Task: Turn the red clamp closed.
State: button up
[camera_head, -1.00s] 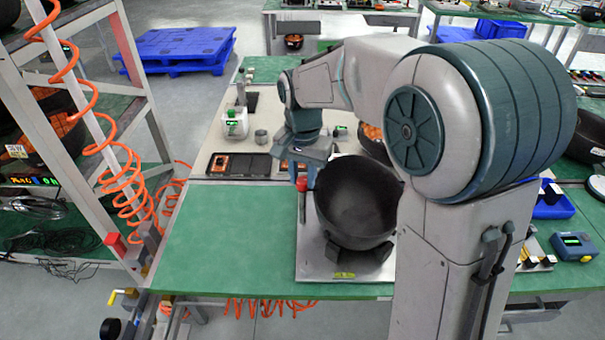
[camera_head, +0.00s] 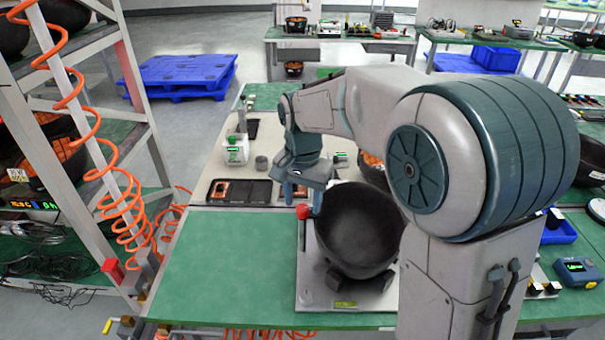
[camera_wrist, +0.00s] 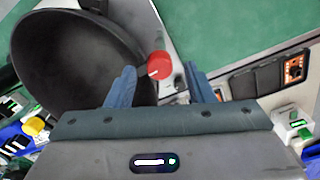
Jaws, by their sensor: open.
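The red clamp (camera_head: 303,212) stands on a light metal plate (camera_head: 306,285) at the left edge of a black bowl (camera_head: 355,230). In the wrist view the clamp's round red knob (camera_wrist: 160,65), with a short white mark, shows just beyond the fingertips and between them in the picture. My gripper (camera_head: 302,196) is above and close to the clamp in the head view. Its two blue fingers (camera_wrist: 160,82) are apart with nothing between them. Whether a finger touches the knob cannot be told. The clamp's lower part is mostly hidden.
The green table (camera_head: 220,260) left of the plate is clear. Behind my gripper are a black tray with an orange device (camera_head: 218,191) and a white device (camera_head: 236,150). A rack with coiled orange hoses (camera_head: 115,205) stands at left. The bowl is close beside the fingers.

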aim_at(303, 208)
notch_tip(303, 208, up, 13)
jog(key=shift+f+p, duration=0.2)
jog(key=shift+p, duration=0.1)
jog(key=s+d+f+n+t, duration=0.1)
jog(key=s+d+f+n, duration=0.1)
jog(key=s+d+f, duration=0.3)
jog(key=s+d+f+n+t, duration=0.1)
jog(key=s+d+f+n, duration=0.1)
jog(key=s+d+f, duration=0.4)
jog(key=s+d, duration=0.3)
jog(key=s, duration=0.4)
jog(key=shift+s+f+n+t, duration=0.2)
jog(key=shift+n+t, duration=0.1)
jog(key=shift+t, duration=0.1)
jog(key=shift+w, duration=0.1)
jog(key=shift+c, duration=1.3)
